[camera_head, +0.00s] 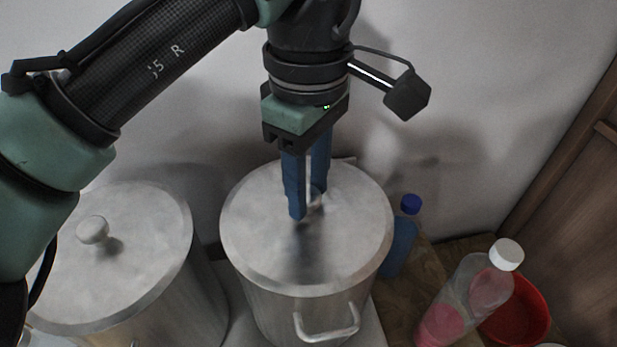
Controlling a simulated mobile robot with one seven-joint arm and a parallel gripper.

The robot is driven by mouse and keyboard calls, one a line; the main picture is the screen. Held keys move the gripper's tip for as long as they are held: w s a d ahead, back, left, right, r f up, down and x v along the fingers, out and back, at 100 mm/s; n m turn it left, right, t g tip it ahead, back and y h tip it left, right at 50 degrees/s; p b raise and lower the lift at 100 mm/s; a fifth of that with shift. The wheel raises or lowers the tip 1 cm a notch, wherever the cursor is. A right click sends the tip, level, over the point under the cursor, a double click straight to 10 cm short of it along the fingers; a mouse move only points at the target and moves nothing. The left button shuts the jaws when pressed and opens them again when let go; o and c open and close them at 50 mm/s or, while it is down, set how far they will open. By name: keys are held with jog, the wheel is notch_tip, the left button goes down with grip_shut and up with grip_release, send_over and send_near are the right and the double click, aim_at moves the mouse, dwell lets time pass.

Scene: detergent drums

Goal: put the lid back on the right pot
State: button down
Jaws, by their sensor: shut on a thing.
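The right pot (268,312) is a tall metal pot with a side handle (328,324) facing me. Its round grey metal lid (345,240) lies over the top of the pot and looks about level. I cannot tell whether it rests fully on the rim. My gripper (307,205) points down at the lid's middle, its blue fingers shut on the lid's knob, which they mostly hide. The left pot (175,305) stands beside it with its own lid (120,260) and a round knob (93,230) on top.
A blue bottle (398,250) stands close to the right pot's right side. A clear bottle with a white cap (470,285) and a red bowl (520,312) are farther right. A pale wall (480,100) rises behind, with wooden panelling (570,190) at the right.

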dwell(0.3)
grip_release()
dwell(0.4)
jog(key=shift+r+p, duration=3.5)
jog(key=shift+p, duration=0.2)
jog(key=shift+c, duration=0.3)
grip_shut()
jog(key=shift+f, duration=0.15)
